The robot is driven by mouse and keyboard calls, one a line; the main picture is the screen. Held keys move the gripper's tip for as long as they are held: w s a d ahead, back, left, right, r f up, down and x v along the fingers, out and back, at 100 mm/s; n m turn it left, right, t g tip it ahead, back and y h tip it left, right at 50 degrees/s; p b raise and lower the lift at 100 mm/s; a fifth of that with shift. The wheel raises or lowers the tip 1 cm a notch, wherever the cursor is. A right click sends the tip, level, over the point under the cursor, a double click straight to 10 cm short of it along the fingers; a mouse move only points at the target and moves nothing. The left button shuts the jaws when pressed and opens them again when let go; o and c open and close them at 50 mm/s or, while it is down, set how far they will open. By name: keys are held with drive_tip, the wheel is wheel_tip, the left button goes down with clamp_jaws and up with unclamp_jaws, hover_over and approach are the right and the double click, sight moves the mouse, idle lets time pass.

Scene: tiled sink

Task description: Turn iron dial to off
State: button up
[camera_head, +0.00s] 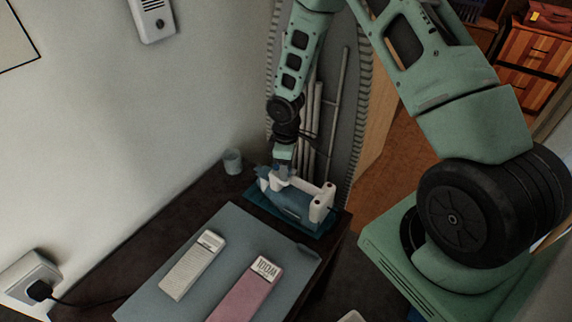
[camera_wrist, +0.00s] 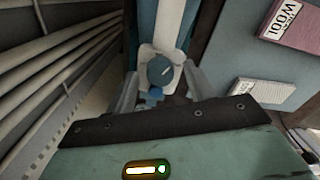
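The iron (camera_head: 288,203) is blue with a white handle and sits on a dark blue rest (camera_head: 264,220) at the table's far right corner. In the wrist view its round blue dial (camera_wrist: 161,67) is set in a white housing at the end of the white handle (camera_wrist: 171,22). A thin mark shows on the dial, but its setting is not readable.
A grey-white block (camera_head: 192,266) and a pink block (camera_head: 250,290) labelled wool lie on a blue-grey mat (camera_head: 232,230). A small cup (camera_head: 232,161) stands behind, near the wall. A grey ironing board (camera_head: 345,110) and rails stand behind the iron. A plugged socket (camera_head: 30,278) is at left.

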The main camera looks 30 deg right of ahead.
wheel_tip(320, 180, up, 18)
drive_tip(key=b, duration=0.1)
drive_tip(key=shift+f, duration=0.25)
idle(0.5)
drive_tip(key=s+a+r, duration=0.4)
drive_tip(key=s+a, duration=0.5)
drive_tip(key=a, duration=0.4)
drive_tip(key=s+a+r, duration=0.1)
drive_tip(key=s+a, duration=0.2)
drive_tip(key=s, duration=0.5)
drive_tip(key=s+a+r+m, duration=0.1)
drive_tip(key=s+a, duration=0.2)
drive_tip(key=s, duration=0.6)
drive_tip(key=shift+a+r+y+b, duration=0.2)
drive_tip(key=shift+r+y+b, duration=0.15)
drive_tip(key=shift+b, duration=0.1)
